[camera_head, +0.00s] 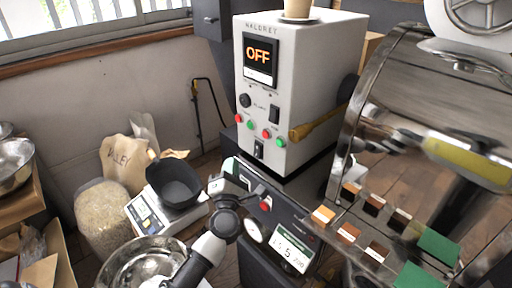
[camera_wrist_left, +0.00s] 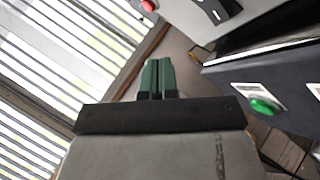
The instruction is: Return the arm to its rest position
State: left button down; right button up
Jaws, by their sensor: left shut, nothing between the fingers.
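My left arm (camera_head: 205,252) comes in from the bottom of the head view, light grey with a dark round joint, and reaches up in front of the black control panel of the machine. Its gripper end is small and hard to make out there. In the left wrist view, my left gripper (camera_wrist_left: 158,62) shows two green fingers pressed together with nothing between them. They are clear of the dark panel at the right of that view. My right gripper is not in view.
A white machine (camera_head: 310,85) reading OFF stands behind the arm. A metal drum (camera_head: 400,75) and sample tiles are at the right. A scale (camera_head: 147,217) with a dark bowl (camera_head: 178,186), a bean sack (camera_head: 103,212) and a steel bowl (camera_head: 118,262) are close on the left.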

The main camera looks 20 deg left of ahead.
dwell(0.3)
pick_arm(q)
jog(key=s+d+f+m+g+h, duration=0.3)
jog(key=s+d+m+h, duration=0.4)
jog(key=m, duration=0.5)
jog(key=s+d+f+m+g+h, duration=0.3)
jog(key=s+d+f+m+h, duration=0.15)
jog(key=d+m+h, duration=0.7)
jog(key=s+a+f+m+g+y, duration=0.3)
jog(key=s+a+m+g+y, duration=0.15)
jog(key=s, duration=0.45)
jog(key=s+a+f+m+g+y, duration=0.35)
jog(key=s+g+y, duration=0.2)
jog(key=s, duration=0.45)
notch_tip(320, 180, down, 24)
jog(key=g+p, duration=0.1)
jog(key=g, duration=0.1)
jog(key=s+a+f, duration=0.3)
jog(key=s+f, duration=1.3)
jog(key=s, duration=0.1)
jog(key=shift+s+f+m+g+p, duration=0.15)
jog(key=shift+f+m+g+p, duration=0.15)
jog(key=shift+m+g+p, duration=0.15)
